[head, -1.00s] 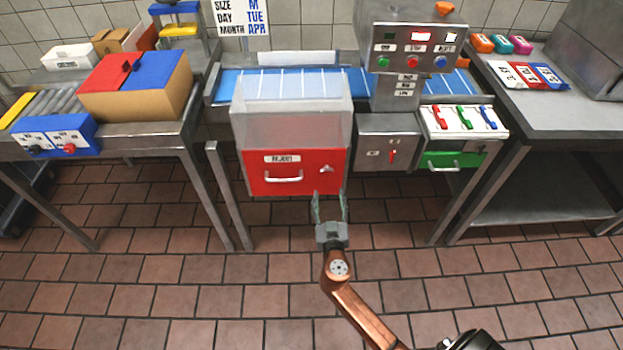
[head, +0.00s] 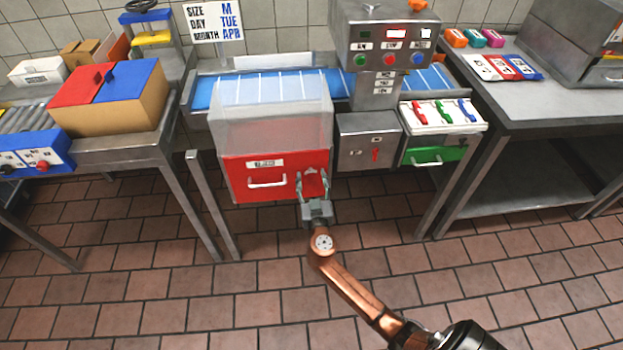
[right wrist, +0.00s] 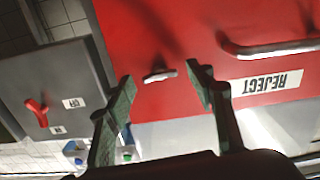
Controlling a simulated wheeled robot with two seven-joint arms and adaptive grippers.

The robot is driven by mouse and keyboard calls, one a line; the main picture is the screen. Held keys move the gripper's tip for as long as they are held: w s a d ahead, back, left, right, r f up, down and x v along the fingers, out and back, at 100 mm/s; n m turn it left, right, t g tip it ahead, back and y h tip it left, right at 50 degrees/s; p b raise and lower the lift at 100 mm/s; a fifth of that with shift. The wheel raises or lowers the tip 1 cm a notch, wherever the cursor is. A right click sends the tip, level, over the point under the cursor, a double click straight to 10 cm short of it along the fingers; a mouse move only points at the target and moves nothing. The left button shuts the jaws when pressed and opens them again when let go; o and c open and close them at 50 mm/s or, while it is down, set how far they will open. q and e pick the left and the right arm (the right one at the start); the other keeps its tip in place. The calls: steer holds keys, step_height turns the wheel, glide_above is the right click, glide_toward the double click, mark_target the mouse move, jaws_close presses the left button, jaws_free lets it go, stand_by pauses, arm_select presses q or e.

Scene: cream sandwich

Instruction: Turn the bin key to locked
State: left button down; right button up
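The red reject bin (head: 240,187) has a clear upper cover and a silver handle (head: 267,182). Its small silver key (right wrist: 160,76) sits on the red front, right of the handle in the head view. In the right wrist view the key lies beyond and between my fingertips, with its bar roughly level in that picture. My right gripper (head: 313,180) is open in front of the key; it also shows open and empty in the right wrist view (right wrist: 160,78). The fingers appear apart from the key. My left gripper is not in view.
Right of the bin is a grey box with a red switch (head: 376,154), also in the right wrist view (right wrist: 37,112). Beyond it are a green drawer (head: 436,154) and a steel table (head: 540,105). The tiled floor in front is clear.

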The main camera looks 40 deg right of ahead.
steer(key=c, duration=1.1)
steer(key=shift+n, duration=0.3)
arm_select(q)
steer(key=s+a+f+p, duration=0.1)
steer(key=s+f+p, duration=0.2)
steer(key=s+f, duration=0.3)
arm_select(e)
steer(key=shift+n, duration=8.2)
